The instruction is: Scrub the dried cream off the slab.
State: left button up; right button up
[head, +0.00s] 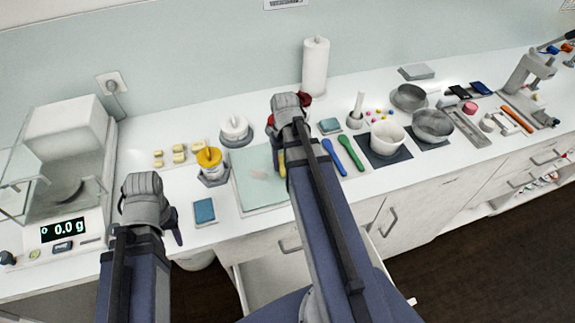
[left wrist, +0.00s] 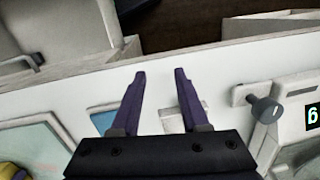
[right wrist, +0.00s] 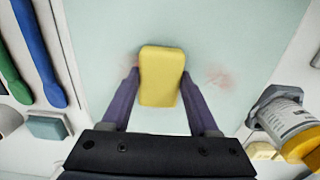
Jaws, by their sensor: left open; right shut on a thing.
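The pale green slab (head: 245,197) lies on the counter in the middle of the head view. It also fills much of the right wrist view (right wrist: 235,30). A faint pinkish dried cream smear (right wrist: 218,77) shows on it right of the sponge, and a little more shows at the sponge's left. My right gripper (right wrist: 160,80) is shut on a yellow sponge (right wrist: 161,62) over the slab; I cannot tell if the sponge touches it. My arm hides the slab's right part in the head view. My left gripper (left wrist: 160,72) is open and empty, left of the slab.
A blue pad (head: 204,211) lies left of the slab. An orange-lidded jar (head: 209,160) and a white jar (head: 234,129) stand behind. Blue and green spatulas (head: 350,152) and bowls (head: 388,136) are to the right. A balance (head: 70,150) stands at far left. An open drawer (head: 285,272) is below.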

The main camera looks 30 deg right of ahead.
aim_at(280, 152)
pick_arm(q)
jog(key=shift+w, duration=0.1)
pick_arm(e)
jog(key=shift+w+d, duration=0.25)
jog(key=shift+w, duration=0.75)
jog(key=shift+w+d, duration=0.2)
jog(key=shift+w, duration=0.75)
pick_arm(q)
jog(key=shift+r, duration=0.15)
pick_arm(e)
jog(key=shift+w+d+r, duration=0.1)
jog(key=shift+w+d, duration=0.1)
jog(key=shift+w, duration=0.55)
jog(key=shift+w+d, duration=0.2)
jog(key=shift+w, duration=0.5)
jog(key=shift+d, duration=0.1)
jog(key=shift+s+d, duration=0.2)
jog(key=shift+d, duration=0.35)
jog(key=shift+s+d, duration=0.2)
jog(key=shift+d, duration=0.3)
jog(key=shift+s, duration=0.1)
